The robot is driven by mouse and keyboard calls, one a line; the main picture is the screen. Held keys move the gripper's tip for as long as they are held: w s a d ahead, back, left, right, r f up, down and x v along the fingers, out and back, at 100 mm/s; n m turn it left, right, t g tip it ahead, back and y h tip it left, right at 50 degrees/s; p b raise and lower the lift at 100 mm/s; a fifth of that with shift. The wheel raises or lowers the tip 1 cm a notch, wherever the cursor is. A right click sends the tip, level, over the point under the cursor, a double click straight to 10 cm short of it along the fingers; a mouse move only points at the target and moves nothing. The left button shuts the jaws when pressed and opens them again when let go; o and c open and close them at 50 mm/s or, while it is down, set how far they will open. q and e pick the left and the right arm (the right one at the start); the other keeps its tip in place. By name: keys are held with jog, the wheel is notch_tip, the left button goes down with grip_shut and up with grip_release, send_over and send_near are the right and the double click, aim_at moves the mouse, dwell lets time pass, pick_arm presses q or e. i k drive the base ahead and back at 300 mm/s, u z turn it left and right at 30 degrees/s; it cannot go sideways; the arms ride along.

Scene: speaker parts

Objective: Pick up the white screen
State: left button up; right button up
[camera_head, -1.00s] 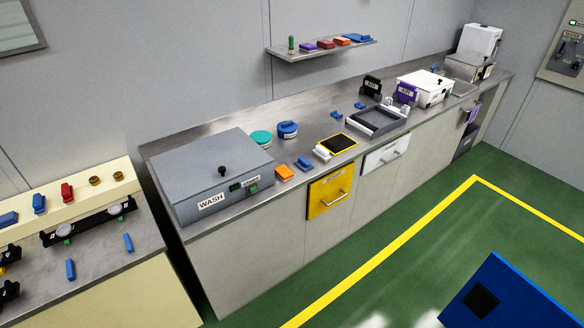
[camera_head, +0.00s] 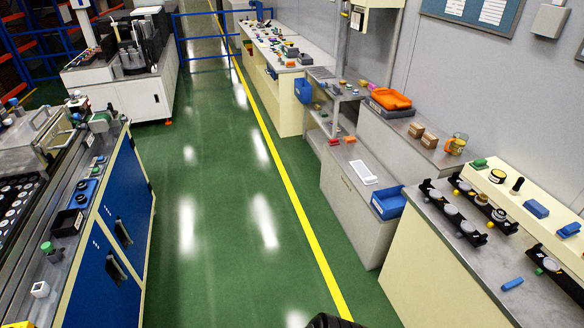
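A flat white rectangular piece (camera_head: 363,172) with a pale panel lies on the low grey cabinet right of the aisle. It looks like the white screen, but it is too small here to be certain. It lies just behind a blue bin (camera_head: 388,202). Neither gripper can be made out in the head view. A dark rounded part shows at the bottom edge; I cannot tell what it is.
A cream bench (camera_head: 450,265) with black fixtures stands at the right. An orange tray (camera_head: 391,99) sits on a grey counter behind the bin. Blue cabinets (camera_head: 118,235) line the left. The green floor aisle (camera_head: 215,220) between them is clear.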

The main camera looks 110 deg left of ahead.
aim_at(366, 176)
jog(key=u, duration=2.95)
jog(key=i, duration=2.6)
jog(key=z, duration=0.7)
jog(key=i, duration=0.65)
jog(key=z, duration=0.15)
